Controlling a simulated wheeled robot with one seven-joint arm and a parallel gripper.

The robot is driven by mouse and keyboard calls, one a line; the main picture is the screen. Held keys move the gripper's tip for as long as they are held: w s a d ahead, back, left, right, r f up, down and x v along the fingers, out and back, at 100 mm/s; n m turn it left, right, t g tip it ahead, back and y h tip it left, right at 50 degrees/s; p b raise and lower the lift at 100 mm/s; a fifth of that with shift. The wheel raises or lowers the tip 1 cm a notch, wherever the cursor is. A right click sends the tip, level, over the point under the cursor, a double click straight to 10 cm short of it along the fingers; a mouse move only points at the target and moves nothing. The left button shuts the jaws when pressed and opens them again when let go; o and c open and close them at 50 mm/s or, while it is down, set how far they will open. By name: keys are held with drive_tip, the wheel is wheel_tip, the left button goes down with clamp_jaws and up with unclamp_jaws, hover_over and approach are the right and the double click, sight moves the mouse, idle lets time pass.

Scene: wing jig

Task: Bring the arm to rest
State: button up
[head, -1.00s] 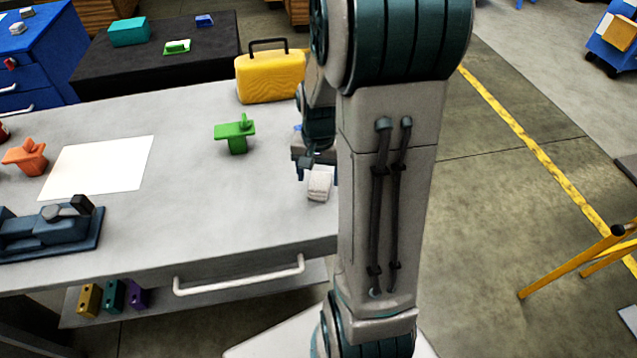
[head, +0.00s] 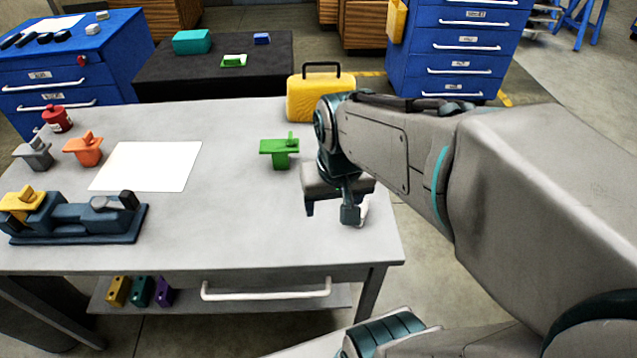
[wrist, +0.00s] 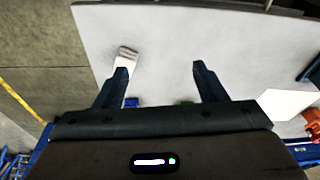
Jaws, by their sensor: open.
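My arm reaches in from the right in the head view and bends down over the right end of the grey workbench (head: 230,225). My gripper (head: 331,212) points down above the bench top, its two fingers apart with nothing between them. In the wrist view my gripper (wrist: 158,72) is also open and empty. A small whitish block (wrist: 128,56) lies on the bench beside one finger. In the head view this block (head: 363,211) is mostly hidden behind a finger. I cannot tell how high the fingers are above the bench.
A green part (head: 280,152) and a yellow case (head: 312,98) stand close to my gripper. A white sheet (head: 148,166), an orange part (head: 84,150) and a dark blue fixture (head: 85,222) lie farther left. Blue drawers (head: 460,50) stand behind. The bench middle is clear.

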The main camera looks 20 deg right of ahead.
drive_tip(key=shift+s+a+r+n+t, duration=0.15)
drive_tip(key=shift+s+a+n, duration=0.25)
drive_tip(key=shift+s, duration=0.2)
drive_tip(key=shift+s+a+f+n+t, duration=0.15)
drive_tip(key=shift+s+a+n, duration=0.2)
drive_tip(key=shift+s, duration=0.2)
drive_tip(key=shift+r, duration=0.2)
drive_tip(key=shift+r+p, duration=0.35)
drive_tip(key=shift+p, duration=0.05)
